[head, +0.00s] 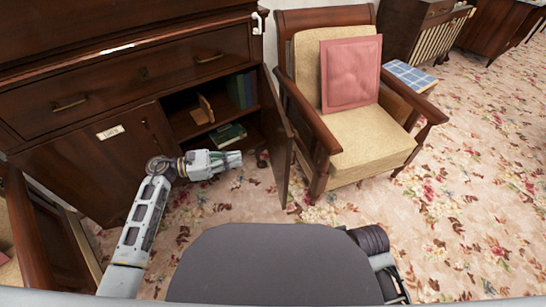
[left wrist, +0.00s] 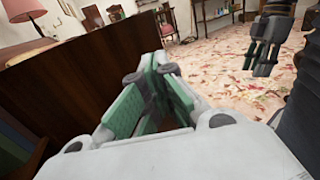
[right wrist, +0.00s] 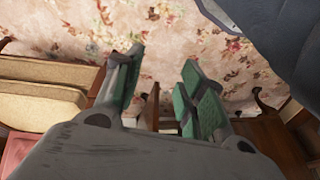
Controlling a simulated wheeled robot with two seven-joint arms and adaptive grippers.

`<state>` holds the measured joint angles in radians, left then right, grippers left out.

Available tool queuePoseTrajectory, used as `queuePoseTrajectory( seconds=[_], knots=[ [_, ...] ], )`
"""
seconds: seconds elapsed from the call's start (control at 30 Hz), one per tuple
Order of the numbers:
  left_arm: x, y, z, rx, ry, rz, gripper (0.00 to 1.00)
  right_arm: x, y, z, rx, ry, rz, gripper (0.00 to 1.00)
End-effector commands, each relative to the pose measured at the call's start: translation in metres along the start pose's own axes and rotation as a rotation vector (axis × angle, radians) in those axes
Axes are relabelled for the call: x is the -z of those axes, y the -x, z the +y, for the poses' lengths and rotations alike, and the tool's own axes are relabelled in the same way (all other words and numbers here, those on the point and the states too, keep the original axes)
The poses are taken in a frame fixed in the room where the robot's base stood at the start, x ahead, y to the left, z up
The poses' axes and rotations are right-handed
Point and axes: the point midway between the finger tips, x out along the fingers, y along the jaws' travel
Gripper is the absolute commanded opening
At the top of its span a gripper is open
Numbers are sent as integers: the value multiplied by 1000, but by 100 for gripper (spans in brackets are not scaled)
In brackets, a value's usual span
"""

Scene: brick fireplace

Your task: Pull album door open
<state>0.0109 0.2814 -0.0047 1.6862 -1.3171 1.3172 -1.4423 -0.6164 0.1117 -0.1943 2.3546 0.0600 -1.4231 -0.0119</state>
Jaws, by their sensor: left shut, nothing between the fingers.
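The dark wood cabinet (head: 60,60) has a left door (head: 90,170) that is closed and bears a small white label (head: 110,132), too small to read. Its right door (head: 276,140) stands swung open toward me, beside the armchair. In the left wrist view a large dark wood panel, apparently this open door (left wrist: 75,85), fills the left side. My left gripper (head: 238,158) is shut and empty, in front of the open compartment and left of the open door. Its fingers (left wrist: 153,75) meet in the left wrist view. My right gripper (right wrist: 163,75) is open and empty above the carpet.
Books (head: 228,133) and a small wooden item (head: 203,108) lie in the compartment. An armchair (head: 355,140) with a pink cushion (head: 350,72) stands close right of the open door. Floral carpet (head: 470,190) is clear at the right.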

Motion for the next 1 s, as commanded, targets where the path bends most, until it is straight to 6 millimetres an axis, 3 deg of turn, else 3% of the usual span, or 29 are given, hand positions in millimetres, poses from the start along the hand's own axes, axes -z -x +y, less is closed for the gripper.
queuePoseTrajectory(
  seconds=[0.57, 1.0],
  knots=[
    [0, -5, -1, 4, -4, 0, 0, 0, 1, 0, 0, 0, 1, 40],
    [0, -47, -1, 4, -6, -1, 0, 4, 6, -1, 2, 0, 16, 40]
  ],
)
